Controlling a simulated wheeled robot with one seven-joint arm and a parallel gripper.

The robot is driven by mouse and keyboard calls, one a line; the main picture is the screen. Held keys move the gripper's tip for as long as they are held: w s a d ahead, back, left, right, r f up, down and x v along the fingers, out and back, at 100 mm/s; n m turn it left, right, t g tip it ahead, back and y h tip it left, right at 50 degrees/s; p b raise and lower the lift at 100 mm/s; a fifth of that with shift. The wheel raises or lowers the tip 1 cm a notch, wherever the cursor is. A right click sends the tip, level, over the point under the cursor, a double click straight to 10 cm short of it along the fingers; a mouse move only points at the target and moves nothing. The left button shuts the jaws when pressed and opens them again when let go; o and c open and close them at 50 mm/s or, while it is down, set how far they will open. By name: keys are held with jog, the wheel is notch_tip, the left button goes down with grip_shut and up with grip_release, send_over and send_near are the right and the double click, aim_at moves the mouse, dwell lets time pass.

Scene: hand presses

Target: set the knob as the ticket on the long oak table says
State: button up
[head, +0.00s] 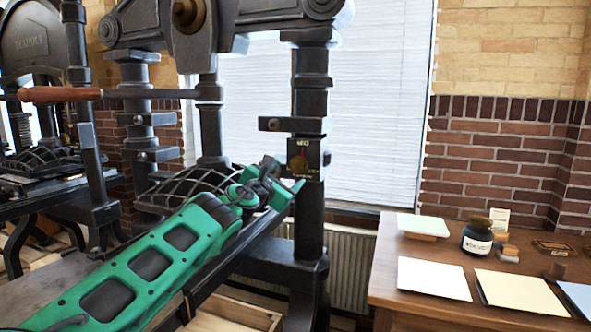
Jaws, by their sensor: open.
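A small dark box (305,172) with pale markings is fixed on the right column of the large black hand press. A reddish knob (299,161) shows on its face; its setting is too small to read. My green arm reaches up from the lower left. My gripper (284,177) is open, just left of and slightly below the knob; I cannot tell whether it touches the box. A wooden table (398,290) stands at the right. A small upright card (499,218) on it may be the ticket; its writing is unreadable here.
The press column (308,235) stands close beside my gripper. The table holds paper sheets (433,278), a pale pad (423,226), an ink jar (477,238) and small blocks. A second press (40,45) is at the far left. A radiator (349,275) is under the window.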

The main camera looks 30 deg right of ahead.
aim_at(296, 167)
jog(key=x, duration=1)
jog(key=shift+w+d+r, duration=0.15)
jog(key=shift+w+r, duration=0.05)
jog(key=shift+r, duration=0.1)
jog(key=c, duration=1)
